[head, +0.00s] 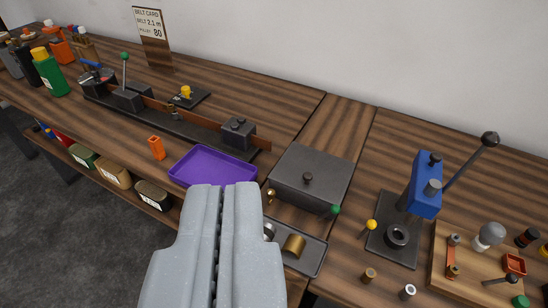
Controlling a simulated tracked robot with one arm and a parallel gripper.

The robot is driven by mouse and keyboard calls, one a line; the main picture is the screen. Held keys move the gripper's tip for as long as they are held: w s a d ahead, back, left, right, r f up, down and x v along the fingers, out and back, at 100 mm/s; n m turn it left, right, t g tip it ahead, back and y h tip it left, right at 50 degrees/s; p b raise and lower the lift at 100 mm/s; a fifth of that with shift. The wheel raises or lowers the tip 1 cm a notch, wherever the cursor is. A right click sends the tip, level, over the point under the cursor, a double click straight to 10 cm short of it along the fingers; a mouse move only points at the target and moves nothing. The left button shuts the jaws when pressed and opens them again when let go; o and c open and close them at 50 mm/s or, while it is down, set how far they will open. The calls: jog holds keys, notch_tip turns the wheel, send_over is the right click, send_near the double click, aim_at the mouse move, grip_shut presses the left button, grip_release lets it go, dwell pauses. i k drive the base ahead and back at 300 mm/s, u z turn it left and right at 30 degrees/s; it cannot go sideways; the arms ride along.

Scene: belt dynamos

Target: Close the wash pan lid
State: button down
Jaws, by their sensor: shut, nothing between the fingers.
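A dark grey, box-like metal piece (312,160) with a flat top stands on the bench right of centre. A small dark round knob (308,177) sits on its top, and a green ball (334,210) shows at its front right corner. Directly in front is a shallow dark tray (314,262) holding a brass cylinder (294,245) and a ring-like part. I cannot tell which of these is the wash pan and which its lid. My gripper (225,187) is shut and empty, its tips left of the grey piece and in front of the purple tray. It hides the dark tray's left part.
A purple tray (212,163) and an orange block (157,148) lie left. A blue press (426,185) with a long lever stands right, near a wooden board (450,289) with small parts. A long dark fixture (160,120) runs behind left. Bare bench lies behind the grey piece.

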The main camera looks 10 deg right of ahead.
aim_at(324, 176)
jog(key=u, duration=0.05)
jog(key=i, duration=1)
